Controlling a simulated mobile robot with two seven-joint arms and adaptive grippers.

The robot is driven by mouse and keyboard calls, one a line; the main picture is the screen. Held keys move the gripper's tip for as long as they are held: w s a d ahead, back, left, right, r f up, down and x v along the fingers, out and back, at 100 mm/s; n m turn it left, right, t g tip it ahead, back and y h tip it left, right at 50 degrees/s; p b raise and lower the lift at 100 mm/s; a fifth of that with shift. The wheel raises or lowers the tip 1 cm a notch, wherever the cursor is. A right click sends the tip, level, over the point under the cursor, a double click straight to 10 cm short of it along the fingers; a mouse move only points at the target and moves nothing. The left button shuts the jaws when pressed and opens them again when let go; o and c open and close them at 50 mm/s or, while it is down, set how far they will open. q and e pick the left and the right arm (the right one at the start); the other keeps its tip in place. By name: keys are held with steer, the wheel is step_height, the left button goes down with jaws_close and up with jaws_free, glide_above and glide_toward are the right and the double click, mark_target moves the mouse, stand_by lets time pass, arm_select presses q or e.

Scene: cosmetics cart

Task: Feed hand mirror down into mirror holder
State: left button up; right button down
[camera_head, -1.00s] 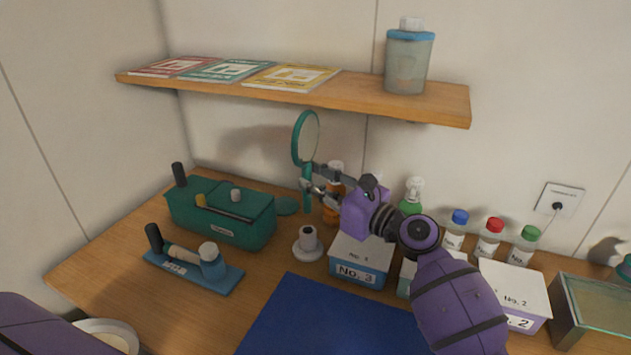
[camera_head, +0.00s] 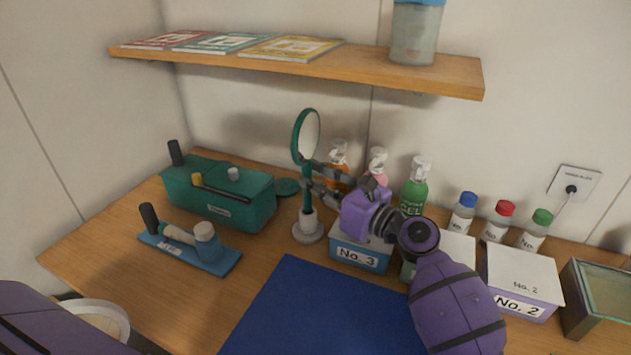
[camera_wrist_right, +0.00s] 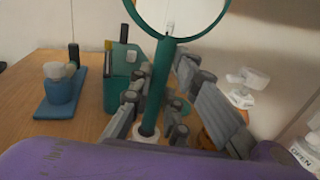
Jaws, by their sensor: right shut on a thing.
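The hand mirror (camera_head: 306,138) has a green rim and a green handle and stands upright. My right gripper (camera_head: 308,183) is shut on its handle, below the round glass. In the right wrist view the handle (camera_wrist_right: 156,90) runs down between the gripper's fingers (camera_wrist_right: 155,105). The mirror holder (camera_head: 308,233) is a white-grey cup on a round base on the table. The handle's lower end meets the holder's top and appears to be inside its opening. The holder also shows partly in the right wrist view (camera_wrist_right: 147,136). My left gripper is not in view.
A teal box (camera_head: 220,195) and a blue tray (camera_head: 190,256) with bottles lie left of the holder. The No. 3 box (camera_head: 361,258) stands close on its right, with pump bottles behind. A blue mat (camera_head: 310,310) lies in front. The shelf (camera_head: 300,64) is above.

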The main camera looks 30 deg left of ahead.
mark_target(309, 155)
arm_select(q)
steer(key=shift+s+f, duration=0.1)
arm_select(e)
steer(key=shift+r, duration=0.1)
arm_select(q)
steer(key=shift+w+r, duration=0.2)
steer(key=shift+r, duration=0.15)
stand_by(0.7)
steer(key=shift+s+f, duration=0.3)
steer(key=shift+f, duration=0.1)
arm_select(e)
steer(key=shift+f, duration=0.55)
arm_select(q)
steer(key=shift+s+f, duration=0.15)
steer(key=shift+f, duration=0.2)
arm_select(e)
steer(key=shift+f, duration=0.7)
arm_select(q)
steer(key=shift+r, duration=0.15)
arm_select(e)
steer(key=shift+r, duration=0.15)
steer(key=shift+r+p, duration=2.05)
steer(key=shift+r, duration=1.95)
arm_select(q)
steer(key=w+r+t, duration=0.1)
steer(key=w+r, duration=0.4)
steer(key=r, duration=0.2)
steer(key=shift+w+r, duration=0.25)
arm_select(e)
steer(key=shift+f, duration=0.15)
